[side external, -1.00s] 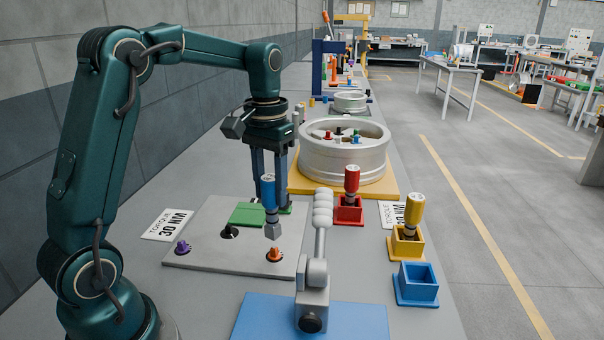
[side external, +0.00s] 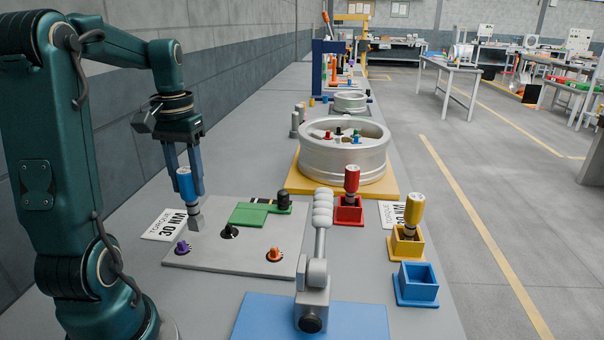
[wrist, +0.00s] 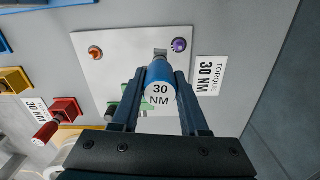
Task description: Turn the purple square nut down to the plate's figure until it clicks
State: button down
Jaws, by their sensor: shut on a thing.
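The purple square nut (side external: 182,247) sits on its post at the left of the grey plate (side external: 225,255). It also shows in the wrist view (wrist: 179,45). My gripper (side external: 184,180) is shut on a blue driver (side external: 185,186), whose top reads 30 NM in the wrist view (wrist: 160,93). The driver is upright, with its grey socket (side external: 195,217) above the plate, apart from the purple nut. A plate sign (side external: 172,224) reading TORQUE 30 NM lies beside the grey plate. An orange nut (side external: 275,254) and a black nut (side external: 229,231) are also on the plate.
A red driver (side external: 352,180) and a yellow driver (side external: 414,210) stand in their holders, and the blue holder (side external: 417,284) is empty. A wheel rim (side external: 344,152) is behind. A jointed grey tool (side external: 320,255) stands on a blue base. A green block (side external: 250,214) is on the plate.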

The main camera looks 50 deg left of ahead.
aim_at(195, 220)
jog(key=shift+n, duration=0.5)
jog(key=s+a+f, duration=0.2)
jog(key=s+a, duration=0.1)
jog(key=shift+s+f, duration=0.1)
jog(key=shift+f, duration=0.25)
jog(key=shift+d+f, duration=0.1)
jog(key=shift+f, duration=0.2)
dwell(0.7)
jog(key=shift+f, duration=0.6)
jog(key=shift+f, duration=0.5)
jog(key=shift+c, duration=1.7)
grip_release()
